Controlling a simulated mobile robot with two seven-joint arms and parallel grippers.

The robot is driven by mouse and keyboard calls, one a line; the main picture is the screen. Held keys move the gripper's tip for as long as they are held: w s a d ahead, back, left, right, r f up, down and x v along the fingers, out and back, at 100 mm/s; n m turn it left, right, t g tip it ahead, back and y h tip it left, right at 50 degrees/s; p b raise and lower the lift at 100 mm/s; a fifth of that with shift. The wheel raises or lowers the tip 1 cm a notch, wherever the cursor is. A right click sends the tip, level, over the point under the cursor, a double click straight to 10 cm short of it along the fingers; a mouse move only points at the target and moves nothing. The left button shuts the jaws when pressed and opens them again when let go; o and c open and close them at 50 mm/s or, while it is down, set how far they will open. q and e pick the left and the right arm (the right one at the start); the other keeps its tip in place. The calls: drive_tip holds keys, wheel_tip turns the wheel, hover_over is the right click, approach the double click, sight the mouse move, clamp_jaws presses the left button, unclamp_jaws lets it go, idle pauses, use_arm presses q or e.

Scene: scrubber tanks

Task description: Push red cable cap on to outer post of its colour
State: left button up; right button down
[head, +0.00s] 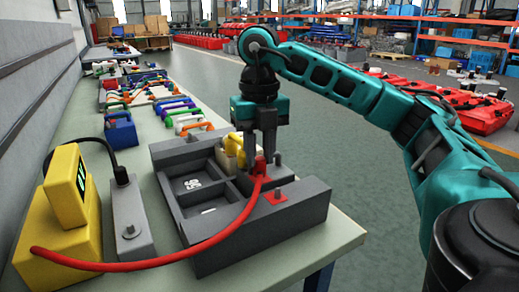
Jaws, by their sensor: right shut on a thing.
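The red cable cap (260,167) is at the end of a red cable (150,265) that runs from a yellow box (60,240) at the left. My right gripper (258,152) points down, shut on the cap, above the grey block (205,255). A short grey post (277,190) stands on a red square (276,198) at the block's near right. The cap is apart from this post, a little behind and left of it in the picture. The fingers partly hide the cap. My left gripper is not in view.
The block has recessed compartments, and a cream and yellow part (228,150) stands at its back. A grey box with a post (130,225) stands beside the yellow box. Coloured blocks and a blue case (120,130) fill the table farther back.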

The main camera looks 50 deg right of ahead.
drive_tip(key=shift+f+b, duration=0.35)
drive_tip(key=shift+f, duration=0.2)
drive_tip(key=c, duration=0.8)
unclamp_jaws()
drive_tip(key=shift+o, duration=0.4)
drive_tip(key=o, duration=0.4)
